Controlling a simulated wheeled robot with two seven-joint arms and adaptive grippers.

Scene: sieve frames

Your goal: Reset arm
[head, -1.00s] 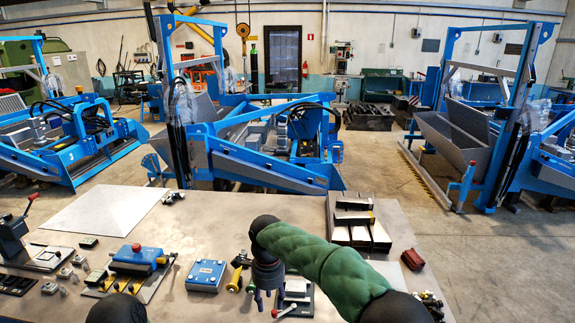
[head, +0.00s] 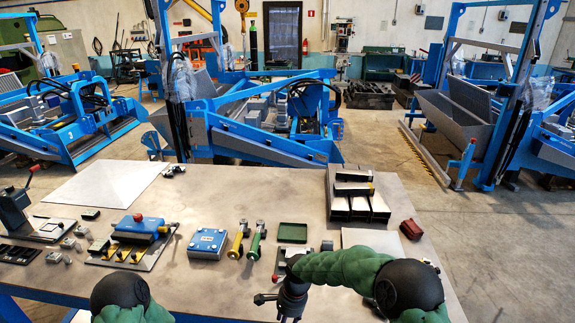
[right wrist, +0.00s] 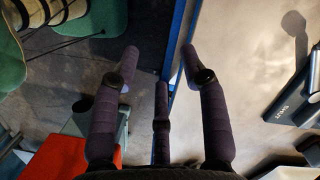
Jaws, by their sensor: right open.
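My right gripper (head: 280,303) hangs at the table's front edge in the head view, below the green sleeve of my right arm. In the right wrist view its dark, padded fingers (right wrist: 160,72) are spread apart with nothing between them. They are over the blue table edge (right wrist: 181,45), partly above the floor. My left arm (head: 120,292) shows only as a dark joint and green sleeve at the bottom left of the head view. My left gripper is out of the picture.
The table (head: 300,190) holds a blue box (head: 208,243), yellow tool (head: 238,240), green tool (head: 257,241), green tray (head: 293,232), grey tubes (head: 355,205) and red block (head: 411,229). A blue-topped fixture (head: 140,230) stands left. The table's back middle is clear.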

